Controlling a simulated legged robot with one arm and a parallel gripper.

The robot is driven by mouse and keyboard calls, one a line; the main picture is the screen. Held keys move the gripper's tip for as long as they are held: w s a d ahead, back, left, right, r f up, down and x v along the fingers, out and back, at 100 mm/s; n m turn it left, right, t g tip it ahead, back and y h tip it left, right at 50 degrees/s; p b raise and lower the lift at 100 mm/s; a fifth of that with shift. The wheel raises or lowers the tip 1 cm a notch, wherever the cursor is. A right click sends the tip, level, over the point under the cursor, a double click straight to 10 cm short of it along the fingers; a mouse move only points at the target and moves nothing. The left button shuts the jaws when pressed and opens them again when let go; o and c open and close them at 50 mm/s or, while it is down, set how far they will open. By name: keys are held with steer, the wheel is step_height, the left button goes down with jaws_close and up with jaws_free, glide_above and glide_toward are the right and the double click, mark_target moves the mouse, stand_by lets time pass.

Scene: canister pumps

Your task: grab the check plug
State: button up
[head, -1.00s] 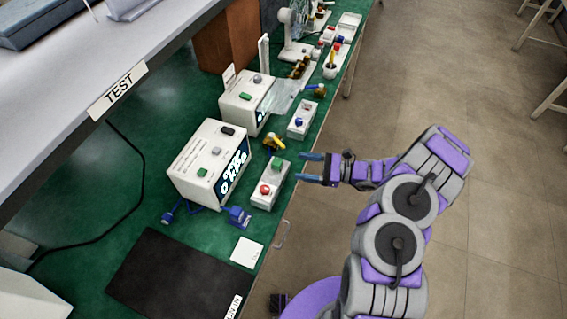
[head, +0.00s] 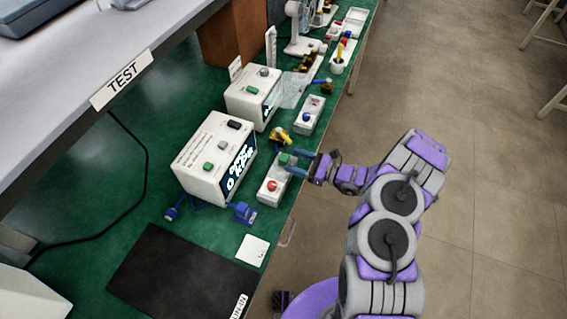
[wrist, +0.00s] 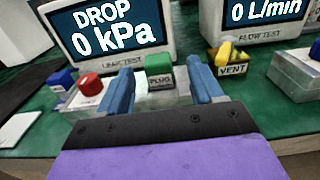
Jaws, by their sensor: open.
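The check plug, taken to be the green block labelled PLUG (wrist: 159,70), sits upright at one end of a small white box (head: 266,197). It also shows in the head view (head: 285,158). My gripper (head: 297,163) is open, with its two blue fingers pointing at the plug from the bench's front side. In the wrist view my gripper (wrist: 161,84) has one finger to each side of the plug, with the plug ahead between them. I cannot tell whether either finger touches it.
A red button (wrist: 90,82) is on the same box, left of the plug. The leak test unit (head: 212,158) stands behind. A yellow-handled VENT valve (wrist: 228,58) is to the right. A blue fitting (head: 241,212) and white card (head: 252,250) lie nearby on the green bench.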

mark_target(278, 156)
steer(key=shift+s+b+x, duration=0.2)
steer(key=shift+b+x, duration=0.75)
steer(key=shift+x, duration=2.45)
steer(key=shift+d+r, duration=0.1)
steer(key=shift+d, duration=0.1)
steer(key=c, duration=0.5)
steer(key=shift+a, duration=0.1)
steer(key=c, duration=0.6)
